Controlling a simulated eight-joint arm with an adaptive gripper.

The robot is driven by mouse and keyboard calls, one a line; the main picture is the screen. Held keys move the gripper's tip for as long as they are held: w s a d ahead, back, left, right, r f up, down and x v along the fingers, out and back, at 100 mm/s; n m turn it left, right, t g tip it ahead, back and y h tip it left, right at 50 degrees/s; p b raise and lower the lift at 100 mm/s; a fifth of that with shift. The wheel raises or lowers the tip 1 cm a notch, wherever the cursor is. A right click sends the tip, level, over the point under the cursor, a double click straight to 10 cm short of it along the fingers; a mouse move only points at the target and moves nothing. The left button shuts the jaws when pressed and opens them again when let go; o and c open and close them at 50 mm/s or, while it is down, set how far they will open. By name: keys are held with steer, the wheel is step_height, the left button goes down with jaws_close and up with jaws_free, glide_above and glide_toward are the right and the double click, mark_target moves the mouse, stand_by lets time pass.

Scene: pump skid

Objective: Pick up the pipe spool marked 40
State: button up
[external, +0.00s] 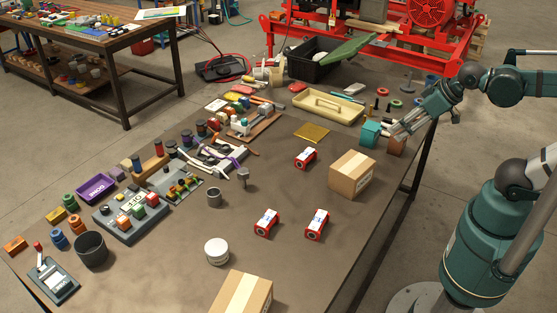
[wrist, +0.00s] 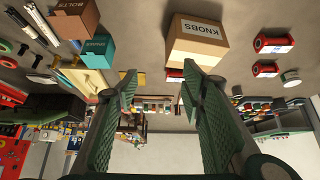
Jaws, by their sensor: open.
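Three red pipe spools with white labels lie on the table in the external view: one beyond the cardboard box (external: 306,157), one at front left (external: 266,223) and one at front right (external: 317,225). The labels are too small to read, so I cannot tell which is marked 40. In the wrist view, two spools show at upper right (wrist: 273,43) and (wrist: 265,69), and another red one, partly hidden, shows left of my right finger (wrist: 175,75). My gripper (wrist: 158,82) is open and empty. In the external view it is at the table's right side (external: 400,130), by the teal box, away from the spools.
A teal box (external: 370,133) and a brown box marked BOLTS (wrist: 72,17) stand near my gripper. A cardboard box marked KNOBS (wrist: 198,42) stands between it and the front spools. A tan tray (external: 328,106) lies behind. The table around the front spools is mostly clear.

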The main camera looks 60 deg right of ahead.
steer(key=shift+w+a, duration=0.1)
steer(key=n+g+p, duration=0.7)
steer(key=n+p, duration=0.3)
steer(key=n, duration=0.9)
glide_above(318, 220)
steer(key=d, duration=0.1)
step_height(318, 220, down, 11)
steer(key=shift+w+f, duration=0.1)
steer(key=shift+f, duration=0.1)
steer(key=shift+a+f, duration=0.5)
steer(key=shift+a, duration=0.05)
steer(key=shift+f, duration=0.1)
steer(key=shift+f+b, duration=0.35)
steer(key=shift+f, duration=0.85)
